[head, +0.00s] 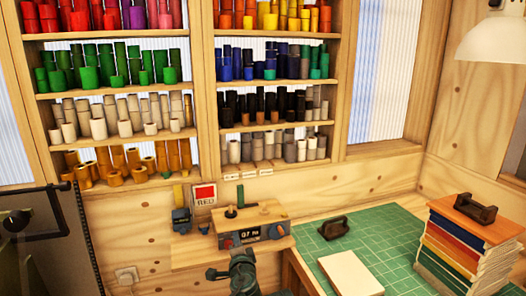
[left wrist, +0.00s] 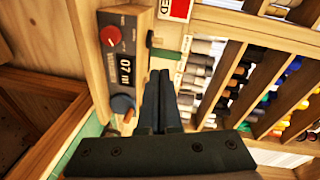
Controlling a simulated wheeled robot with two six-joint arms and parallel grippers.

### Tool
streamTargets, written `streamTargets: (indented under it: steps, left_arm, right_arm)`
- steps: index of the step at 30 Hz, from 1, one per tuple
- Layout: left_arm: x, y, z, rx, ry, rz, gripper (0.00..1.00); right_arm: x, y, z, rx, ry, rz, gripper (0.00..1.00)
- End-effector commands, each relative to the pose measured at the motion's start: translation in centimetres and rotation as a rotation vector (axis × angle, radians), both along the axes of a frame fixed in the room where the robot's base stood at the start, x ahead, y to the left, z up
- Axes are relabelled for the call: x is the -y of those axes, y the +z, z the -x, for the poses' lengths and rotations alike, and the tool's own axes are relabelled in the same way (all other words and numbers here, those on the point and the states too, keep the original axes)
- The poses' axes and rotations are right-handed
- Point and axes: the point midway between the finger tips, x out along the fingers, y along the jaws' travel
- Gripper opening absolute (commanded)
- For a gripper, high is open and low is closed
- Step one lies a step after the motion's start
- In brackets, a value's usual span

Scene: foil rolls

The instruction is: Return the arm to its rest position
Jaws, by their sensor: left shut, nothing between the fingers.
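My left gripper (head: 243,262) shows at the bottom centre of the head view, just in front of the wooden machine with the dark display (head: 252,235). In the left wrist view its two dark fingers (left wrist: 160,88) lie together, shut with nothing between them. The machine's panel (left wrist: 122,70), with a red knob, a blue knob and a display, is to the left of the fingers there. I cannot tell whether the fingertips touch anything. My right gripper is in neither view.
Shelves of coloured foil rolls (head: 125,85) fill the back wall. A red sign (head: 204,194) hangs above the machine. To the right are a green mat (head: 380,236), a pale block (head: 350,274), a dark-handled tool (head: 333,228) and a stack of coloured boards (head: 465,245). A lamp (head: 495,38) hangs top right.

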Motion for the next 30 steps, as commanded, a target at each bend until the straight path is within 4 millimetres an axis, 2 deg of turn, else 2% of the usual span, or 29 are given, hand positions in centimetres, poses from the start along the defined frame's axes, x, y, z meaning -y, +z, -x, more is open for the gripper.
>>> streamTargets:
  steps: [5, 8, 11, 13, 15, 18, 21, 24, 30]
  left_arm:
    - [-2.5, -3.2, 2.1, -0.113, 0.157, 0.160, 0.00]
    - [-3.7, -6.1, 4.2, -0.215, 0.266, 0.273, 0.00]
    - [-4.3, -10.0, 7.7, -0.376, 0.399, 0.407, 0.00]
    - [-3.9, -13.0, 11.1, -0.525, 0.496, 0.506, 0.00]
    - [-3.0, -15.6, 14.7, -0.683, 0.579, 0.588, 0.00]
    - [-1.2, -17.8, 19.4, -0.884, 0.659, 0.667, 0.00]
    - [0.4, -18.7, 22.8, -1.040, 0.705, 0.711, 0.00]
    - [1.5, -19.0, 25.0, -1.139, 0.727, 0.733, 0.00]
    - [2.1, -19.1, 26.2, -1.196, 0.739, 0.743, 0.00]
  right_arm:
    - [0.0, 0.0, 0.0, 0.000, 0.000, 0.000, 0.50]
    - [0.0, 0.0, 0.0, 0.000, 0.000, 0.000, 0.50]
    - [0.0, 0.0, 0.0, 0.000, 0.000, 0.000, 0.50]
    - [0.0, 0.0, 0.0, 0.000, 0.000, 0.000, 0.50]
    - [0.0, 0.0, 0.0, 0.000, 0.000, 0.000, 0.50]
    - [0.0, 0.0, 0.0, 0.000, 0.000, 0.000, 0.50]
    - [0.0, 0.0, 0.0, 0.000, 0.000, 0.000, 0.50]
    - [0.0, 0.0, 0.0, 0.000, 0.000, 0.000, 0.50]
    - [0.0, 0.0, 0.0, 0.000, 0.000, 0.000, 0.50]
